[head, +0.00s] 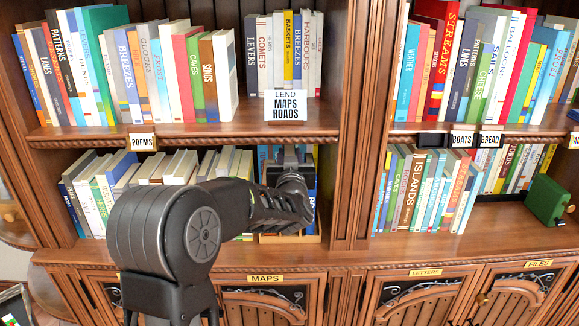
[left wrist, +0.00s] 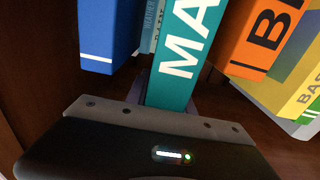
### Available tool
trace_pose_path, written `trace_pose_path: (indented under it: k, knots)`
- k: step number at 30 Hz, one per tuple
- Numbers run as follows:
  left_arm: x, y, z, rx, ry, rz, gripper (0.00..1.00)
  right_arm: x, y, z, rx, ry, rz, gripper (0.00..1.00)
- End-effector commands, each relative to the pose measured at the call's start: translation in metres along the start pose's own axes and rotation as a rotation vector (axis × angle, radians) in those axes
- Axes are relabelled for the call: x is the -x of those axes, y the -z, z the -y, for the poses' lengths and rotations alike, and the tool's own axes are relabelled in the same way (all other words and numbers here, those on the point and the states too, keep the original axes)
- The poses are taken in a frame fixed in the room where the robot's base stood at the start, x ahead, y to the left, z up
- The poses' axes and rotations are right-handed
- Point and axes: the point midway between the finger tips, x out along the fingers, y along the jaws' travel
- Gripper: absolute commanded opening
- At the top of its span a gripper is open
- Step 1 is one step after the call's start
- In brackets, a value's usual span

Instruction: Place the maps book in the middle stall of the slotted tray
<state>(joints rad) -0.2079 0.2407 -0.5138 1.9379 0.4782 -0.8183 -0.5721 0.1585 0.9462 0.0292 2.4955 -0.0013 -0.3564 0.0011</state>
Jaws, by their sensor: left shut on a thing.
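The maps book (left wrist: 184,58) is teal with large white letters "MA" showing in the left wrist view. It stands between a blue book (left wrist: 108,35) and an orange book (left wrist: 262,38). My left gripper (head: 292,182) reaches into the lower left shelf and is shut on the maps book; its fingertips are mostly hidden. The slotted tray (head: 303,239) shows as a light wooden edge below my gripper. Its stalls are hidden by my arm, so I cannot tell which stall the book is over or in. My right gripper is not in view.
A row of books (head: 100,190) fills the shelf at left, and a wooden upright (head: 350,190) stands close at right. A yellow book (left wrist: 300,85) is right of the orange one.

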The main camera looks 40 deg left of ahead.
Motion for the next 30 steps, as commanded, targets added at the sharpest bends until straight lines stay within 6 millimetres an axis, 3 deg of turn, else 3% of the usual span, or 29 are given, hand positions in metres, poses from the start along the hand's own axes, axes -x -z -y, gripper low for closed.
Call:
trace_pose_path:
  k: [4,15,28,29,30]
  knots:
    - [-0.009,0.002,0.000,-0.001,0.000,-0.004,0.00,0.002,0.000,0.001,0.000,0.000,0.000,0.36]
    - [-0.008,-0.032,0.000,-0.001,0.000,-0.003,0.00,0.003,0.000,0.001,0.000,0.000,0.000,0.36]
    - [-0.007,-0.038,0.000,0.000,0.000,-0.005,0.00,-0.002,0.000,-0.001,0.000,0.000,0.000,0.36]
    - [-0.007,-0.039,0.000,-0.001,0.000,-0.001,0.30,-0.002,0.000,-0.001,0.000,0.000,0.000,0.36]
    - [-0.007,-0.038,0.000,-0.001,0.000,-0.001,0.33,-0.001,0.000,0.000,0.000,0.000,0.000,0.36]
